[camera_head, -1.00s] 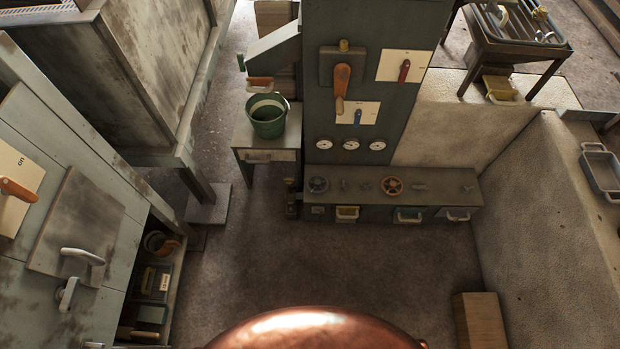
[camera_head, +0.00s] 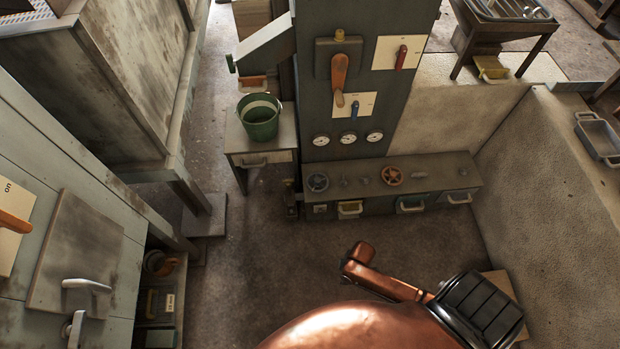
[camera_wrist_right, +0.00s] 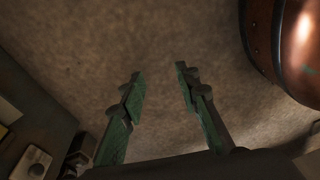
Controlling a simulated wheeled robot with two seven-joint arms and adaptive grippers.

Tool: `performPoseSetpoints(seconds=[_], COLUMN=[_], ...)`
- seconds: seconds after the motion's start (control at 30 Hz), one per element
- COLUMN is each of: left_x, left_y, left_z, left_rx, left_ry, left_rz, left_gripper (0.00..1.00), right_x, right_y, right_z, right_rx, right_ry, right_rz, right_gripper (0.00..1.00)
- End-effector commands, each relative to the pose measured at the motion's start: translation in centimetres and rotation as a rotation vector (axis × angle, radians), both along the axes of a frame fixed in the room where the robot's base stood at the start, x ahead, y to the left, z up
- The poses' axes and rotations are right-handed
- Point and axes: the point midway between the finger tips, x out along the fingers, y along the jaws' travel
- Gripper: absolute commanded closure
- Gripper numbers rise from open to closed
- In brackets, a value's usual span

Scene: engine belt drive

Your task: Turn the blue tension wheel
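On the low grey bench, in the head view, there are two hand wheels. The left one (camera_head: 317,182) is dark grey-blue, the closest to blue of the two; the right one (camera_head: 392,176) is orange-red. Nothing touches either wheel. My right gripper (camera_wrist_right: 160,72) shows in the right wrist view with its two dark green fingers spread apart and nothing between them. Bare brownish ground lies behind them, and neither wheel can be made out there. My left gripper is in neither view.
Small knobs (camera_head: 365,180) sit between the wheels, above drawers with handles (camera_head: 411,206). A tall panel (camera_head: 325,100) with levers and gauges stands behind. A green bucket (camera_head: 260,117) stands on a side table to the left. The floor (camera_head: 270,260) before the bench is clear.

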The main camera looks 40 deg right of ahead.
Motion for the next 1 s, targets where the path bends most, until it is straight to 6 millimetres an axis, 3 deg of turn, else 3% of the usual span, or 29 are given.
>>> performPoseSetpoints(seconds=[0.03, 0.27, 0.4, 0.5, 0.63, 0.8, 0.9, 1.0], left_x=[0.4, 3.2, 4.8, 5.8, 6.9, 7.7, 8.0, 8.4], left_y=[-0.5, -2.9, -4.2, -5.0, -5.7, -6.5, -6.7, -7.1], left_z=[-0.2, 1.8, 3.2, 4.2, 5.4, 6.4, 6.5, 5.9], left_rx=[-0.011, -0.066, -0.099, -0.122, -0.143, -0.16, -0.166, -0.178], left_ry=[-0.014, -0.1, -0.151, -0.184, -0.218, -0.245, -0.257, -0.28], left_rz=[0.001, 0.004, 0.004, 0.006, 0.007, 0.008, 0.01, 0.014], left_gripper=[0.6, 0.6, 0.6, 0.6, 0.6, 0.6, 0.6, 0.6], right_x=[3.7, 17.8, 25.5, 30.1, 34.3, 36.9, 37.4, 37.4], right_y=[-0.7, -3.9, -7.2, -9.8, -12.4, -14.4, -14.7, -14.8], right_z=[-0.3, 2.9, 6.9, 10.4, 14.6, 18.2, 18.7, 17.9], right_rx=[-0.006, -0.036, -0.073, -0.095, -0.115, -0.125, -0.126, -0.123], right_ry=[-0.016, -0.062, -0.069, -0.068, -0.068, -0.07, -0.072, -0.071], right_rz=[0.13, 0.692, 0.985, 1.154, 1.312, 1.424, 1.448, 1.452], right_gripper=[0.7, 0.7, 0.7, 0.7, 0.7, 0.7, 0.7, 0.7])
